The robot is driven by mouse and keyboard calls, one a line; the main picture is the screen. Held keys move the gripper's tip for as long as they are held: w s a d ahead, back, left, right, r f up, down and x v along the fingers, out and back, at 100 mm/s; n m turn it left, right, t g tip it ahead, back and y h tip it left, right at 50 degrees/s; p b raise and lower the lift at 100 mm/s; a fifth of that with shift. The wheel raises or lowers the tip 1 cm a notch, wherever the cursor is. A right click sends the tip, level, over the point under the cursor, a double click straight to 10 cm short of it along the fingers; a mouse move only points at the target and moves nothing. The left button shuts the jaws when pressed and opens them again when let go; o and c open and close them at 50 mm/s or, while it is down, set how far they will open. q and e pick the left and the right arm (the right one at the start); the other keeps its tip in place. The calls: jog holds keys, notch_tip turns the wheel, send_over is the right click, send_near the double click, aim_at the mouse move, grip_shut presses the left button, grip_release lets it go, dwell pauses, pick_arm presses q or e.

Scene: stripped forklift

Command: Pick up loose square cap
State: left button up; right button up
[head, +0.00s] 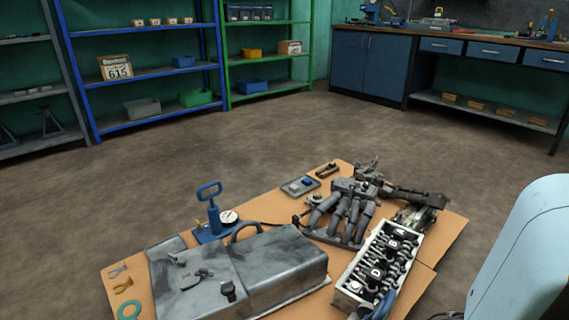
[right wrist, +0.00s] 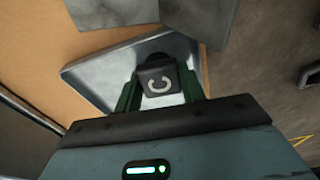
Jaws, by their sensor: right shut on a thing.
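The loose square cap (right wrist: 158,82) is a small dark block with a pale C-shaped mark, seen in the right wrist view. My right gripper (right wrist: 160,88) has its two green fingers on either side of the cap and is shut on it. A shallow grey metal tray (right wrist: 95,75) lies below or behind the cap; I cannot tell whether the cap touches it. My left gripper is not in view.
An orange-brown board (head: 450,235) carries a grey metal cover (head: 285,265), a blue hand pump (head: 212,215), a small tray (head: 300,186) and a valve assembly (head: 380,265). Shelves (head: 150,75) and a blue workbench (head: 370,65) stand behind. The floor between is clear.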

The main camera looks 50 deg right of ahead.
jog(key=shift+r+p, duration=0.35)
jog(key=shift+r, duration=0.1)
jog(key=r+p, duration=0.2)
jog(key=r, duration=0.1)
jog(key=shift+s+a+r, duration=0.1)
jog(key=shift+s+a, duration=0.1)
pick_arm(q)
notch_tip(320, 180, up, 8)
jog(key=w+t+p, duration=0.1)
jog(key=p, duration=0.4)
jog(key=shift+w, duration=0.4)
pick_arm(e)
jog(key=s+a, duration=1)
jog(key=s, duration=0.1)
jog(key=shift+a+r, duration=0.35)
jog(key=shift+r, duration=0.05)
